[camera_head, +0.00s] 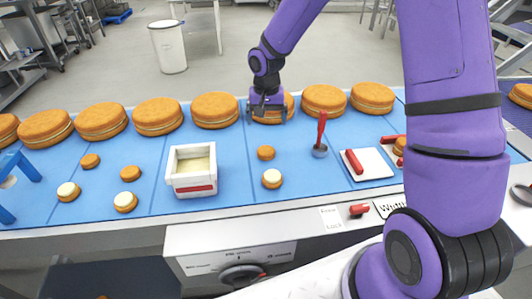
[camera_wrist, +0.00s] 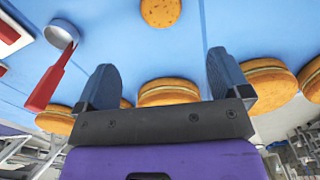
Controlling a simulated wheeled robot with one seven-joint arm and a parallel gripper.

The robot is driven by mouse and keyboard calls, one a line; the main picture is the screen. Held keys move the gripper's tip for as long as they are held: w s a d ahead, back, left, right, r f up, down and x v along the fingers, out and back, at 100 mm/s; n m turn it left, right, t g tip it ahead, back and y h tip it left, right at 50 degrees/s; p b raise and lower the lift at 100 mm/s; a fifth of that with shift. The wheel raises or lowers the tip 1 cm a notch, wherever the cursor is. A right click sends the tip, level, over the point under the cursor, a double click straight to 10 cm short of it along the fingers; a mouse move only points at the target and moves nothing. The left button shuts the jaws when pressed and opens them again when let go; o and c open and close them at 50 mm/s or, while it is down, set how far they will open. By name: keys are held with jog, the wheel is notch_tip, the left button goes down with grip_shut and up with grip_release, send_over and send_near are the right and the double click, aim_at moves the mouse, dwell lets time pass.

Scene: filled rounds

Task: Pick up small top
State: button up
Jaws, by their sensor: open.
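Small tops are plain orange-brown discs on the blue table surface. One small top (camera_head: 265,152) lies in front of my gripper (camera_head: 267,114) in the head view. It shows at the upper edge of the wrist view (camera_wrist: 160,12), beyond the fingertips and roughly centred between them. Two more small tops, a left one (camera_head: 90,160) and another (camera_head: 130,172), lie further left. My gripper (camera_wrist: 162,65) is open and empty, above the row of large cakes. It partly hides one large cake (camera_wrist: 168,93) behind it.
Several large layered cakes (camera_head: 215,110) line the far edge. Cream-topped small rounds (camera_head: 272,179) lie nearer the front. A white box (camera_head: 194,185) stands left of centre. A red-handled tool (camera_head: 321,128) stands to the right, near a white board (camera_head: 374,168) with a red-handled item.

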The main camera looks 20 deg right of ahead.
jog(key=f, duration=0.2)
send_over(266, 149)
jog(key=f, duration=0.4)
jog(key=shift+w+f, duration=0.25)
jog(key=shift+f, duration=0.1)
jog(key=shift+s+f, duration=0.15)
jog(key=shift+f, duration=1.2)
jog(key=shift+s+f, duration=0.15)
jog(key=shift+f, duration=1.2)
jog(key=c, duration=0.8)
